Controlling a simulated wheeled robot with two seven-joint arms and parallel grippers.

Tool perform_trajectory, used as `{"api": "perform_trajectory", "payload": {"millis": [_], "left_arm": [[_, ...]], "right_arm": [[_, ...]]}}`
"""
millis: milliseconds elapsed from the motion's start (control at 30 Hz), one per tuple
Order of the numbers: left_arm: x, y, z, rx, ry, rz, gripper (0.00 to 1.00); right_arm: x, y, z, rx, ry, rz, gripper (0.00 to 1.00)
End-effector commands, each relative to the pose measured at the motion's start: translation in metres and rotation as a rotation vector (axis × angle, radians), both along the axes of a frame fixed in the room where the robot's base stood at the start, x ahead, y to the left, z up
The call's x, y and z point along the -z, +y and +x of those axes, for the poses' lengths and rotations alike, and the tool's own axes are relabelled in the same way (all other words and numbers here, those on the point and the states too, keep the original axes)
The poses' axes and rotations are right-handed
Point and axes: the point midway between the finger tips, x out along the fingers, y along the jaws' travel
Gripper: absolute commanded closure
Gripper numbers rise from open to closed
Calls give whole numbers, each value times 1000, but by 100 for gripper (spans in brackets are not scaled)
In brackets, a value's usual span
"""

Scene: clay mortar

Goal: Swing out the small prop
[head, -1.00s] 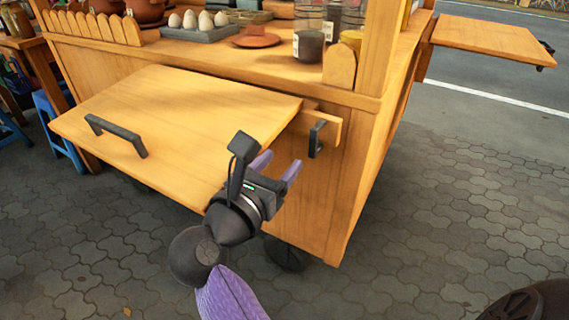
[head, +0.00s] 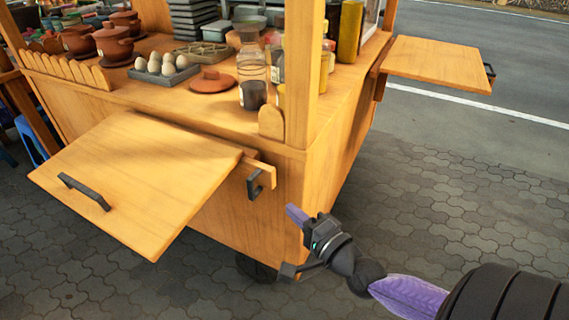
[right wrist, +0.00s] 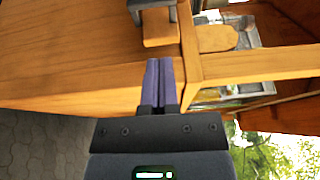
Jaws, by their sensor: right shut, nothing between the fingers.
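The small prop (head: 262,172) is a short wooden bar with a dark handle (head: 255,185), at the cart's front beside the right edge of the wooden flap (head: 140,175). In the right wrist view the prop (right wrist: 158,28) and part of its dark handle (right wrist: 150,5) show at the top, beyond my fingertips. My right gripper (head: 297,214) is by the cart's front right corner, right of and below the prop, apart from it. Its purple fingers (right wrist: 161,70) are together and empty. How far the prop reaches under the flap is hidden. My left gripper is out of view.
The flap slopes outward from the cart and has its own dark handle (head: 84,192). Pots, an egg tray (head: 165,75) and jars stand on the cart's counter. A side shelf (head: 435,62) juts out at the right. The paving (head: 440,210) right of the cart is clear.

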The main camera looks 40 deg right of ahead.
Motion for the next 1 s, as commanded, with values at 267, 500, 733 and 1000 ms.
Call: {"api": "perform_trajectory", "payload": {"millis": [267, 500, 733, 1000], "left_arm": [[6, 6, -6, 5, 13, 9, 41], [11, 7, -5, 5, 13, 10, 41], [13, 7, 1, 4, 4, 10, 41], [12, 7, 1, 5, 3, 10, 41]], "right_arm": [[5, -1, 42, -6, 11, -9, 100], [5, -1, 84, -7, 13, -8, 100], [4, 0, 98, -8, 14, -8, 100], [4, 0, 98, -7, 13, -8, 100]]}}
